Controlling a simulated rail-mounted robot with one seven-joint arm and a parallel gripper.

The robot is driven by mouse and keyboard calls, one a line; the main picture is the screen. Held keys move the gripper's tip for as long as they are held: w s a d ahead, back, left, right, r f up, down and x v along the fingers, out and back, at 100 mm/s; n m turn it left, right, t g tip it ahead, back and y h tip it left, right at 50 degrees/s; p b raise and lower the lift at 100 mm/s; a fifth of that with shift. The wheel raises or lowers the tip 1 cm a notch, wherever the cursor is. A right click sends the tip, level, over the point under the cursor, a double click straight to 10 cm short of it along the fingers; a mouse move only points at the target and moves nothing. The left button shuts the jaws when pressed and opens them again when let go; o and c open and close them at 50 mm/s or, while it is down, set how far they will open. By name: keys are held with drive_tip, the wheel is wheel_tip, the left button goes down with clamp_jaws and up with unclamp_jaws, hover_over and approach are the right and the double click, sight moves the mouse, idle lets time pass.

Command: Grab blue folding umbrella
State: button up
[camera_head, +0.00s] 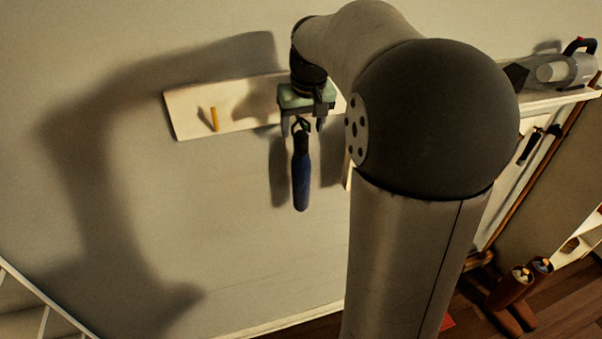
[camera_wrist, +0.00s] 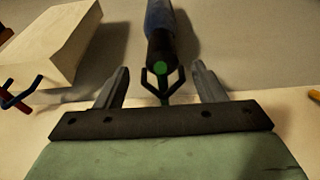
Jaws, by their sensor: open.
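The blue folding umbrella (camera_head: 301,180) hangs upright against the wall below the pale peg board (camera_head: 190,112), with its dark handle end at the top. In the wrist view its blue cover (camera_wrist: 158,14) is at the top, and a dark forked end with a green spot points toward my gripper. My gripper (camera_head: 303,130) is at the umbrella's upper end. In the wrist view the two fingers of my gripper (camera_wrist: 161,82) are apart, one on each side of the forked end, with gaps visible on both sides.
A yellow peg (camera_head: 214,119) sticks out of the board to the left. A shelf with a grey appliance (camera_head: 566,70) is at the right. Brown boots (camera_head: 511,288) stand on the floor.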

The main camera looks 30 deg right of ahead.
drive_tip(key=shift+x, duration=1.05)
clamp_jaws()
drive_tip(key=shift+r, duration=0.1)
